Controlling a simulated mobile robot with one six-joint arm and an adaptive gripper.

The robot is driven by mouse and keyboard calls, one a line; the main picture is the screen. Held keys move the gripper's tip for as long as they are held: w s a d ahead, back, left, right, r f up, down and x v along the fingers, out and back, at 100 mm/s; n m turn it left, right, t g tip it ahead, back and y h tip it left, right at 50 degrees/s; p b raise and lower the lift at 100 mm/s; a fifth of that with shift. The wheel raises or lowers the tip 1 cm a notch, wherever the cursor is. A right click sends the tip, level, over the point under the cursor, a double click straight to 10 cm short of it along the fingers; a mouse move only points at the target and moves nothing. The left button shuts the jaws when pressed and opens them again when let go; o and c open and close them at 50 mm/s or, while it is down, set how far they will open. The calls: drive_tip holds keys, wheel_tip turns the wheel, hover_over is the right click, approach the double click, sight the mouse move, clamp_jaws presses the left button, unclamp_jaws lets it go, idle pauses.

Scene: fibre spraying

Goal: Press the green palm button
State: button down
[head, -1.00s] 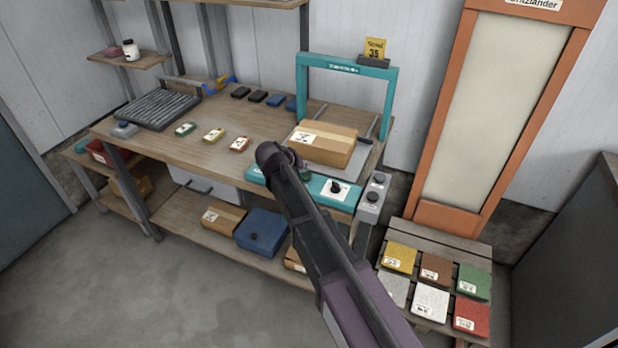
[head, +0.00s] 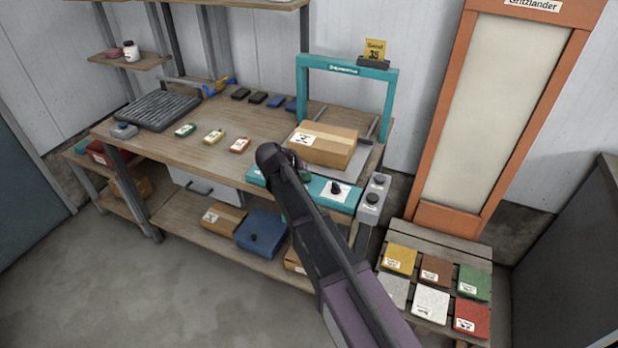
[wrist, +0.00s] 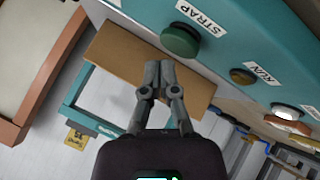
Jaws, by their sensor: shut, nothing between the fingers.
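The green palm button (wrist: 180,40) is a dark green dome on the teal panel (wrist: 228,38), beside a label reading STRAP. In the head view the button (head: 305,176) shows only in part beside my arm. My gripper (wrist: 160,66) is shut and empty. In the wrist view its fingertips lie just below and left of the button, with a small gap in the picture; I cannot tell the depth between them. In the head view my wrist covers most of the fingers.
A cardboard box (head: 322,144) sits under the teal arch (head: 345,66), close behind the panel. A button labelled RUN (wrist: 242,76) and a pale button (wrist: 285,110) share the panel. A grey two-button box (head: 374,196) stands at its right end.

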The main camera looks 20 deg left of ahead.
sight(306, 177)
drive_tip(key=shift+f+b, duration=0.85)
idle(1.2)
drive_tip(key=shift+r, duration=0.2)
drive_tip(key=shift+r+p, duration=0.7)
drive_tip(key=shift+p, duration=0.15)
wheel_tip(306, 177, up, 5)
drive_tip(key=p, duration=0.5)
idle(0.4)
idle(1.8)
